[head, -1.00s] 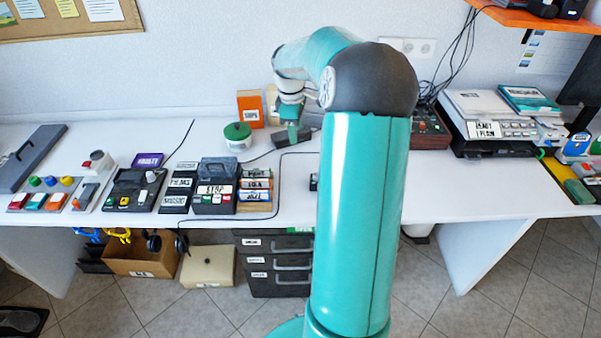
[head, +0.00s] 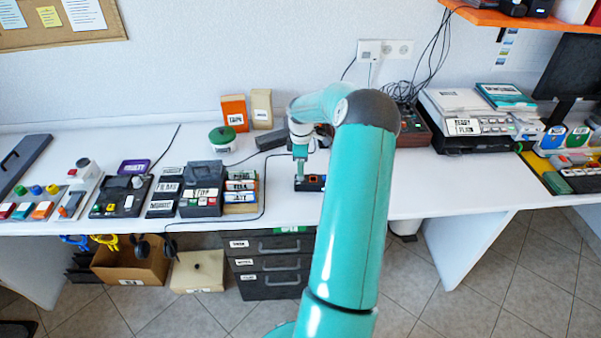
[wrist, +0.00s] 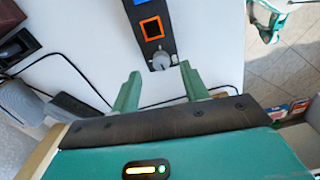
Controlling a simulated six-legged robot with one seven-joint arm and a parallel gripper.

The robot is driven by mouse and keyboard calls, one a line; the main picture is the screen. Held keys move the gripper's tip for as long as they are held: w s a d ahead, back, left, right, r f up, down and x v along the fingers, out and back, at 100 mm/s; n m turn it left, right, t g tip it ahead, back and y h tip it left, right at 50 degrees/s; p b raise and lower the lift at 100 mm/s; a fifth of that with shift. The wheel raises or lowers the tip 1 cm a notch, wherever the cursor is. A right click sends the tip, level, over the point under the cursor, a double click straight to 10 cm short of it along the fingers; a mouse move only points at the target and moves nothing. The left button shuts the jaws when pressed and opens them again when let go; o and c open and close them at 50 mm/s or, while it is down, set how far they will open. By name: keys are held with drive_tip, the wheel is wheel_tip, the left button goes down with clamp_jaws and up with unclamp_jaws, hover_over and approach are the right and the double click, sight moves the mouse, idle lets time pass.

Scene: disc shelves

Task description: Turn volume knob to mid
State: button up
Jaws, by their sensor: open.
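A grey knob (wrist: 161,61) sits at the near end of a narrow dark panel in the wrist view. The panel (wrist: 163,45) also carries an orange-framed square (wrist: 151,28) and a blue part (wrist: 142,3). My gripper (wrist: 160,72) is open, with one green finger to each side of the line to the knob. The knob lies just beyond the fingertips, and nothing is held. In the head view my gripper (head: 300,165) hangs over the left part of the dark panel (head: 313,186). My arm hides some of the panel's right side, and the knob's pointer is unclear.
A cassette-like dark player (head: 200,203) and a rack of labelled cases (head: 241,208) stand to the left. A black bar (head: 271,140) lies behind, with a green-lidded tub (head: 222,139). A thin cable (head: 263,205) curves across the white table left of the panel.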

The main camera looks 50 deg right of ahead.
drive_tip(key=shift+w+a+f, duration=0.1)
drive_tip(key=shift+f, duration=1.85)
clamp_jaws()
